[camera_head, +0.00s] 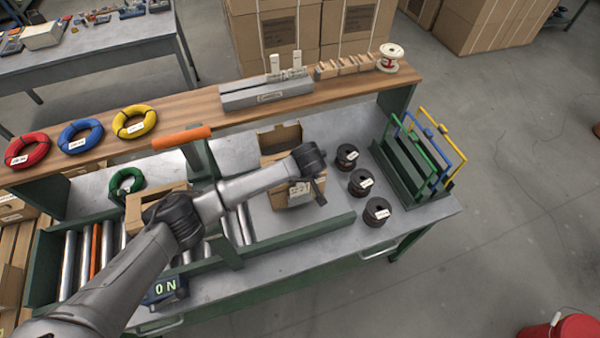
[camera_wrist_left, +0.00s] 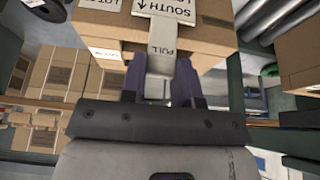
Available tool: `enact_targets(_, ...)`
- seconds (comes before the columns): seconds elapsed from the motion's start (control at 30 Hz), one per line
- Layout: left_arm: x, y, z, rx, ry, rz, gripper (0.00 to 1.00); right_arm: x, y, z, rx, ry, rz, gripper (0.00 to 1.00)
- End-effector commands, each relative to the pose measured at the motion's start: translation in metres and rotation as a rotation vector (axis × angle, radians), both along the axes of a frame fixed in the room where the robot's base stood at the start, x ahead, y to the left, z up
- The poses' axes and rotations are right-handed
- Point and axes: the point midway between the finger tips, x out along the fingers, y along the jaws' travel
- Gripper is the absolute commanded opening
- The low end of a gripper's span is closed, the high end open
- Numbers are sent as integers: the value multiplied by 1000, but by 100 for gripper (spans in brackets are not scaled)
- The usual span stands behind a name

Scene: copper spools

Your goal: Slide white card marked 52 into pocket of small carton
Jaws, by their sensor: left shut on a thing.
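The small open carton (camera_head: 287,199) stands on the grey bench in the head view, flaps up. White labels show on its near face, and the wrist view shows that brown face (camera_wrist_left: 105,30) close up. My left gripper (camera_wrist_left: 159,80) is shut on a pale card (camera_wrist_left: 161,48) whose tab reads PULL. The card's upper part lies against a white label reading SOUTH with an arrow; I cannot tell how far it is in a pocket. No 52 is legible. In the head view my left gripper (camera_head: 318,188) is beside the carton's near right corner, partly hidden by its wrist.
Several black spools (camera_head: 361,182) stand right of the carton, near a green rack (camera_head: 408,165) with coloured frames. A roller conveyor (camera_head: 110,240) lies left. Another open carton (camera_head: 135,212) is on the rollers.

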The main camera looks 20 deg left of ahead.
Motion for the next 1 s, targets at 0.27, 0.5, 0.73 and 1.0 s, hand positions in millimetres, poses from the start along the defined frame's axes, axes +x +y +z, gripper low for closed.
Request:
enact_targets(0.27, 0, 0, -9, 1, 0, 0, 0, 0, 1, -8, 3, -1, -2, 43)
enact_targets(0.5, 0, 0, -8, 1, 0, 0, 29, 0, 1, -7, 3, -1, -1, 43)
enact_targets(0.73, 0, 0, -8, 1, 0, 0, 51, 0, -1, -7, -2, 0, 1, 43)
enact_targets(1.0, 0, 0, -8, 1, 1, 0, 58, 0, -2, -7, -7, -1, 5, 43)
